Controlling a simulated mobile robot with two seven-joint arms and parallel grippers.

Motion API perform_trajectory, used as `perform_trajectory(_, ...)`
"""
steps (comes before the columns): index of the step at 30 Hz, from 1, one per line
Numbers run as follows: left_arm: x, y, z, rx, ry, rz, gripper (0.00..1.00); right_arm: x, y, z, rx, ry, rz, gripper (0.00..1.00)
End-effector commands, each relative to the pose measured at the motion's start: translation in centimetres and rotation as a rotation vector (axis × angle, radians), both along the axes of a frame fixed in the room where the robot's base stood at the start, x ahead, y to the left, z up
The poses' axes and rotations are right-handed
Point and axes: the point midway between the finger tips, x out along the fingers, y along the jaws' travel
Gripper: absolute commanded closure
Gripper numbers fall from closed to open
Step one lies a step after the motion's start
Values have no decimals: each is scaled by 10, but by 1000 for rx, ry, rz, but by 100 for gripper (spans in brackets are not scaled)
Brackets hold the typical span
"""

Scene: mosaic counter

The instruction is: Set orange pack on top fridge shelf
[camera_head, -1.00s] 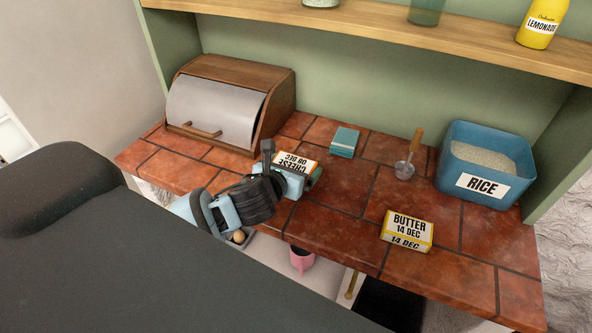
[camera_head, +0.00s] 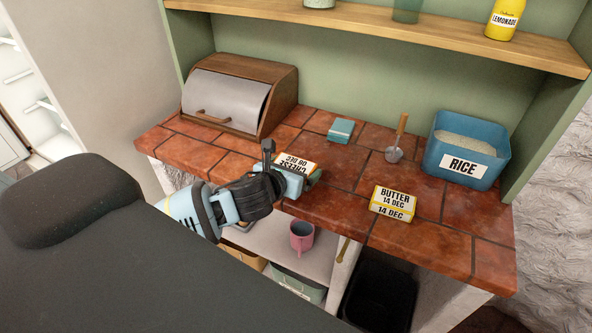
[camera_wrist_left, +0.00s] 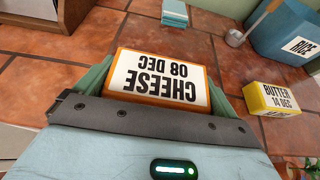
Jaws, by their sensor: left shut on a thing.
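The orange pack (camera_head: 297,163) is a white-topped box with orange sides, labelled CHEESE 08 DEC, at the counter's front edge. In the left wrist view the pack (camera_wrist_left: 160,77) sits between the green fingers, its label upside down. My left gripper (camera_head: 298,176) is shut on it. I cannot tell whether the pack touches the counter or hangs just above it. The white fridge shelves (camera_head: 40,104) show partly at the far left edge; the top shelf is not clear. My right gripper is not in view.
A yellow butter pack (camera_head: 393,204) lies right of the cheese. A teal block (camera_head: 341,130), a scoop (camera_head: 397,143) and a blue rice tub (camera_head: 466,152) stand behind. A wooden bread box (camera_head: 238,97) is at back left. A pink mug (camera_head: 302,236) stands on the lower shelf.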

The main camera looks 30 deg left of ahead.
Motion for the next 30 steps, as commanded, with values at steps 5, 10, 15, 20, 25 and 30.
perform_trajectory(5, 1, 2, 2, 0, -3, 0, 39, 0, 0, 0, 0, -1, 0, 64)
perform_trajectory(10, 1, 2, 2, 0, -3, 0, 39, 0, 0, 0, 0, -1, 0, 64)
perform_trajectory(15, -10, -10, -5, -1, 2, -18, 39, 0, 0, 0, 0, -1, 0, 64)
perform_trajectory(20, -50, -46, -20, -3, 11, -65, 39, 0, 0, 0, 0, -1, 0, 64)
perform_trajectory(25, -97, -76, -23, -4, 8, -89, 39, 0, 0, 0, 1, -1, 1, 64)
perform_trajectory(30, -128, -88, -19, -4, 1, -87, 39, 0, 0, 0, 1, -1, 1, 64)
